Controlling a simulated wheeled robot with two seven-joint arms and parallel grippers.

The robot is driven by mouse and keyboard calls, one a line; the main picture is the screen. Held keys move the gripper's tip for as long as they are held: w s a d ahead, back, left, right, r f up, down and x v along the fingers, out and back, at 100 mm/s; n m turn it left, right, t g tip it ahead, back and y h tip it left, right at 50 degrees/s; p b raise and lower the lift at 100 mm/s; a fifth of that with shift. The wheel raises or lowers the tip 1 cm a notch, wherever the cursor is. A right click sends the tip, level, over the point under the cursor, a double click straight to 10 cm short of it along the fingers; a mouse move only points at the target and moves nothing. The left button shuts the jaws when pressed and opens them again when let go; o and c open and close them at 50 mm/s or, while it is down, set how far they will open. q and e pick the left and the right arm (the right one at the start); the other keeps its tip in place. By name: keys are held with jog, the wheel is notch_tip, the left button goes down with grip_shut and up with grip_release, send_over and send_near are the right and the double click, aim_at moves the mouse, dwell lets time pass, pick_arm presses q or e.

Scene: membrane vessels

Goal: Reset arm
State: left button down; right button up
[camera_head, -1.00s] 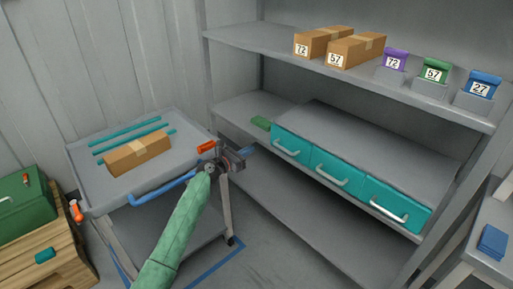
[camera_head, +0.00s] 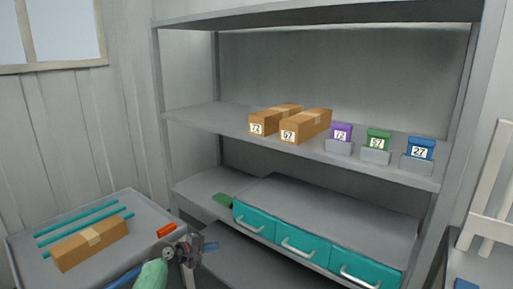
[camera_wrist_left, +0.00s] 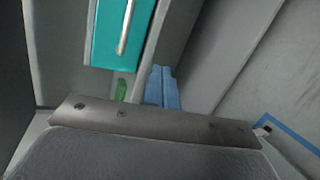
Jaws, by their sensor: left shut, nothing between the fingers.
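My left gripper (camera_head: 208,246) is low in the head view, at the right side of the grey cart and in front of the lower shelf. Its blue fingers also show in the left wrist view (camera_wrist_left: 162,88), close together with nothing between them. A teal drawer with a pale handle (camera_wrist_left: 112,30) is beyond the fingers in that view. My left arm's green sleeve comes up from the bottom of the head view. My right gripper is in neither view.
The cart (camera_head: 25,243) holds a cardboard box (camera_head: 90,243), teal strips (camera_head: 80,216) and an orange item (camera_head: 166,229). The shelf unit (camera_head: 190,112) holds boxes (camera_head: 306,126), numbered packs (camera_head: 420,148) and teal drawers (camera_head: 302,249). A green item (camera_head: 222,200) lies left of the drawers.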

pick_arm(q)
jog(key=s+f+m+g+y, duration=0.25)
jog(key=s+m+y, duration=0.35)
jog(key=s, duration=1.2)
jog(key=s+f+m+g+y, duration=0.1)
jog(key=s+f+m+y, duration=0.4)
jog(key=s, duration=1.3)
jog(key=s+d+f+g+h, duration=0.1)
jog(key=s+f, duration=0.2)
jog(key=s, duration=0.6)
jog(key=s+d+f+m+g+h, duration=0.1)
jog(key=s+f, duration=0.3)
jog(key=s, duration=0.5)
jog(key=shift+s+f+m+g, duration=0.2)
jog(key=shift+m+g, duration=0.1)
jog(key=shift+g, duration=0.45)
